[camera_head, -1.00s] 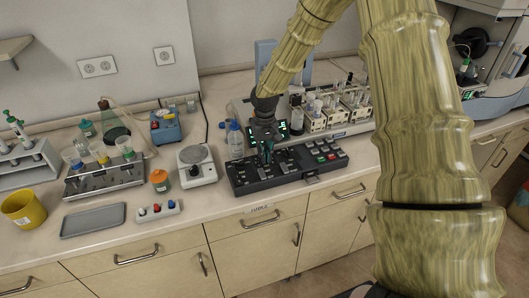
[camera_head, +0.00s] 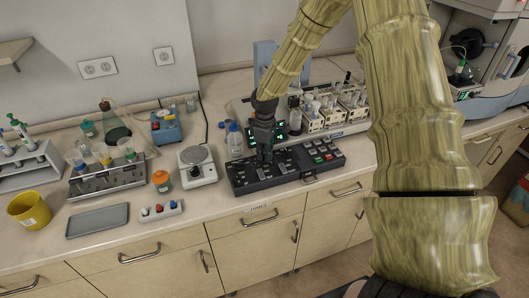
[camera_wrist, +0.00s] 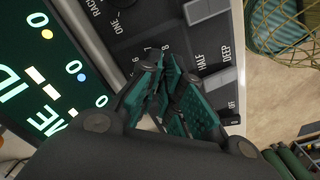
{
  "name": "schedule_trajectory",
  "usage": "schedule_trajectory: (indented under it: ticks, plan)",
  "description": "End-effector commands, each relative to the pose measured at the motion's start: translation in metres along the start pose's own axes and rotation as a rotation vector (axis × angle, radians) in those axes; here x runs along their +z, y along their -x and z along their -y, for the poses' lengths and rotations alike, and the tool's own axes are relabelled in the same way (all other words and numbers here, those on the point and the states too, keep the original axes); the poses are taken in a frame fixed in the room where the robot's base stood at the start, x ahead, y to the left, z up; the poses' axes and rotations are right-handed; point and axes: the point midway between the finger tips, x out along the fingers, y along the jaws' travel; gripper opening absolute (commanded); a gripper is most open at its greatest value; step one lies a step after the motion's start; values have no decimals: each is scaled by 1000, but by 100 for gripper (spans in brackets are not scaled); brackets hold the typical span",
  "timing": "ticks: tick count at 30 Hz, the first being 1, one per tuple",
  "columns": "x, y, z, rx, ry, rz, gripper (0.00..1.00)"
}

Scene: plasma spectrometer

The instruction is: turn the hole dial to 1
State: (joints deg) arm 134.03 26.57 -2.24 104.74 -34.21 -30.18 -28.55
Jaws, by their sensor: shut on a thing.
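The black control panel (camera_head: 240,180) lies on the counter, and my gripper (camera_head: 264,158) reaches down onto it from above. In the wrist view, my gripper (camera_wrist: 178,98) has its teal-padded fingers closed together over the panel (camera_wrist: 150,18). The numerals 6, 7 and 8 show just beyond the fingertips. The hole dial itself is hidden between and under the fingers, so its pointer setting cannot be read.
Grey switches labelled HALF and DEEP (camera_wrist: 217,82) sit close to the fingers. A lit green display (camera_wrist: 45,80) is at the left. The autosampler racks (camera_head: 335,112) stand behind the panel, and a balance (camera_head: 197,170) stands at its left.

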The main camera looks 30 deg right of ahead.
Motion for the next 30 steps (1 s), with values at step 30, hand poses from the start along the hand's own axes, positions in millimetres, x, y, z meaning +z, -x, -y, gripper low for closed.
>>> schedule_trajectory:
  ticks: [30]
  plan:
    - [-3,3,-8,4,954,0,0]
